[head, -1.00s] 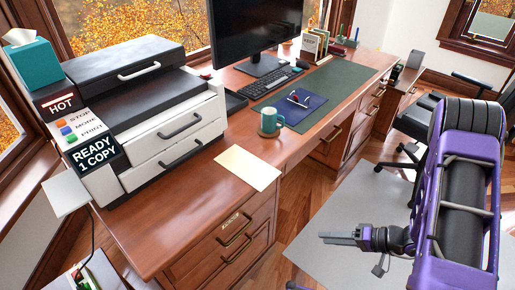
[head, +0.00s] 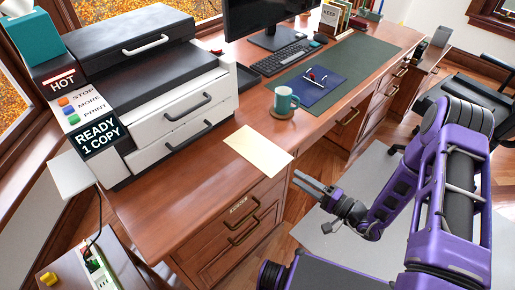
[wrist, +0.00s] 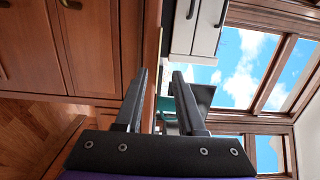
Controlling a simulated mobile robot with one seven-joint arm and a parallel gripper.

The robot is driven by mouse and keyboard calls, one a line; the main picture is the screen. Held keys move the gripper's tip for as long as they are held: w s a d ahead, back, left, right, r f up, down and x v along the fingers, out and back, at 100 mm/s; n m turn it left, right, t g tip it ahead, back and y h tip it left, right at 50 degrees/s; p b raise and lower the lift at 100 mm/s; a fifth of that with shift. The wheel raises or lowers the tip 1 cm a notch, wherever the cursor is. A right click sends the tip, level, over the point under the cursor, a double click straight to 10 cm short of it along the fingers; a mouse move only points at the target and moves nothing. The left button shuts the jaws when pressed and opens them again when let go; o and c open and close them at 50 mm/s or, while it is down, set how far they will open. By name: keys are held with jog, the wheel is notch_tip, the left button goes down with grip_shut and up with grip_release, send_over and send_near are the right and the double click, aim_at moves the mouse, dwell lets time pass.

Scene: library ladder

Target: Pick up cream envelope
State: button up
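The cream envelope (head: 258,147) lies flat on the wooden desk, its near right corner by the desk's front edge. My gripper (head: 301,180) is in front of the desk edge, to the right of the envelope and apart from it. In the wrist view my gripper (wrist: 160,98) shows two dark fingers with a gap between them and nothing held.
A printer (head: 150,85) stands on the desk left of the envelope. A teal mug (head: 285,101) on a coaster stands behind it, with a blue folder (head: 312,84) beyond. The desk front (head: 235,225) has drawers with handles. Desktop (head: 190,170) around the envelope is clear.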

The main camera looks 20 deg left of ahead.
send_near(268, 157)
jog(key=shift+s+a+f, duration=0.1)
jog(key=shift+a, duration=1.65)
grip_shut()
